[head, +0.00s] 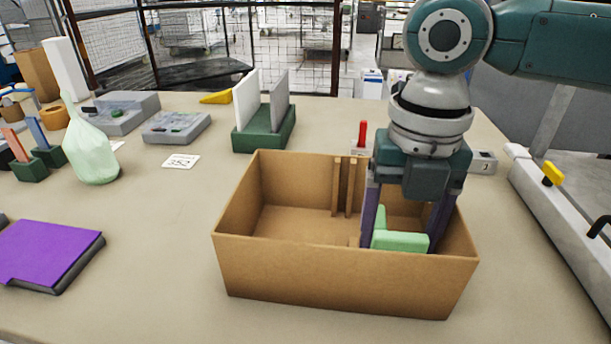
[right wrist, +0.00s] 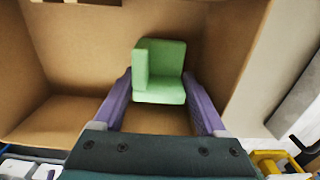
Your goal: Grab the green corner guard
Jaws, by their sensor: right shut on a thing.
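The green corner guard (head: 402,241) is a light green L-shaped block inside the open cardboard box (head: 340,275), in its right part. It also shows in the right wrist view (right wrist: 160,85). My right gripper (head: 400,243) reaches down into the box from above, with one purple finger on each side of the guard. It is shut on the guard. In the right wrist view my right gripper (right wrist: 158,78) has its fingertips against the guard's two sides. The guard's underside is hidden, so I cannot tell whether it touches the box floor. My left gripper is not in view.
Box walls surround the gripper, and cardboard dividers (head: 343,188) stand left of it. A green stand with panels (head: 264,130) is behind the box. A pale green bottle (head: 92,150), a purple book (head: 45,252) and grey blocks are left.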

